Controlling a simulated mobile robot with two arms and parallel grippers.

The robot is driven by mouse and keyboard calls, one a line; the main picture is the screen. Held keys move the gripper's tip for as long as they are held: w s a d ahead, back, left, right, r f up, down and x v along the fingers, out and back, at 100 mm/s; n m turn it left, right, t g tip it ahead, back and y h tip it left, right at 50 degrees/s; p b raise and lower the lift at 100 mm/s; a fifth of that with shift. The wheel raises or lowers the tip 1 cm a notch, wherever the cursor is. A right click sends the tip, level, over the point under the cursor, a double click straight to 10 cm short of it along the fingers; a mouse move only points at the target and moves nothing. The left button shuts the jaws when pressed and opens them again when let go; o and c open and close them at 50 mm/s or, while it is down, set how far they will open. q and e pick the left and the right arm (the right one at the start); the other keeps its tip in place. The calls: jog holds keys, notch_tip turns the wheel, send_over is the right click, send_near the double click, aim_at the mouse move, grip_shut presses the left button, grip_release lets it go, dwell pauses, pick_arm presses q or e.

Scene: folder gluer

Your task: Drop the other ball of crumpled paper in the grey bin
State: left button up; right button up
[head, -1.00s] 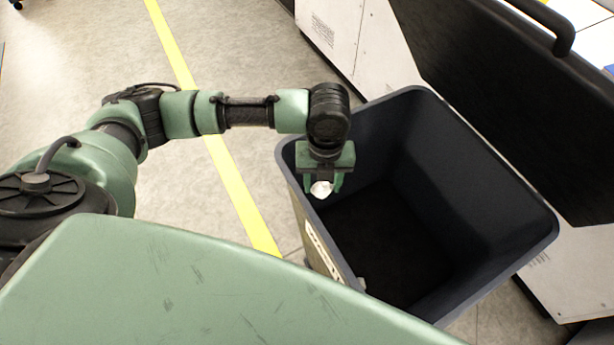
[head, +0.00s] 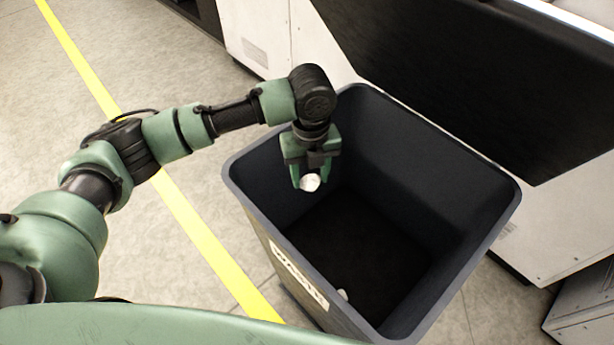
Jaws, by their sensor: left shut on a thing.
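The grey bin (head: 430,165) stands open in the middle of the head view, with a "WASTE" label (head: 299,275) on its near left side. My left gripper (head: 310,178) points down over the bin's opening, inside the rim on its left part. It is shut on a white ball of crumpled paper (head: 310,183), which shows between the fingertips. Another small white piece, which looks like crumpled paper (head: 342,294), lies low inside the bin by the near wall, partly hidden by the rim. My right gripper is out of the picture.
A white and black machine (head: 400,60) stands close behind and to the right of the bin. A yellow floor line (head: 190,215) runs past the bin's left side. The floor (head: 60,120) at the left is clear.

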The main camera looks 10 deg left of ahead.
pick_arm(q)
jog(key=o, duration=1.4)
notch_tip(320, 180, up, 7)
jog(key=shift+f+b, duration=0.15)
jog(key=shift+b, duration=0.85)
jog(key=shift+r, duration=0.55)
jog(key=shift+f, duration=0.1)
